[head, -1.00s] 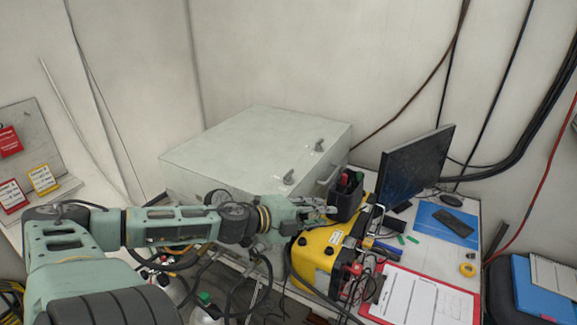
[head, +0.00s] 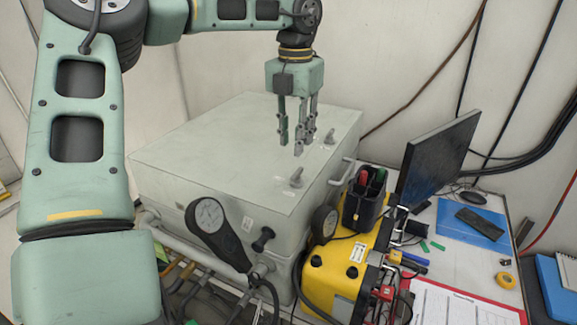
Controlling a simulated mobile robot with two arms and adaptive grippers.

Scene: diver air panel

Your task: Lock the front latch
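A grey box (head: 215,150) with a flat lid stands in the middle of the head view. Two small latches with turning handles sit along the lid's right side. The nearer latch (head: 296,178) is in plain sight, its handle slanting toward the upper right. The farther latch (head: 329,136) is partly beside my fingers in the picture. My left gripper (head: 297,138) points down over the lid, behind the nearer latch. Its fingers are apart with nothing between them. I cannot tell how high the tips are above the lid. My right gripper is out of view.
A round gauge (head: 210,215) and a black knob (head: 263,238) are at the box's front. A yellow case (head: 335,268) with a black holder (head: 364,200) stands close on the right. A monitor (head: 438,160) and a blue folder (head: 470,222) are farther right. Hoses run below.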

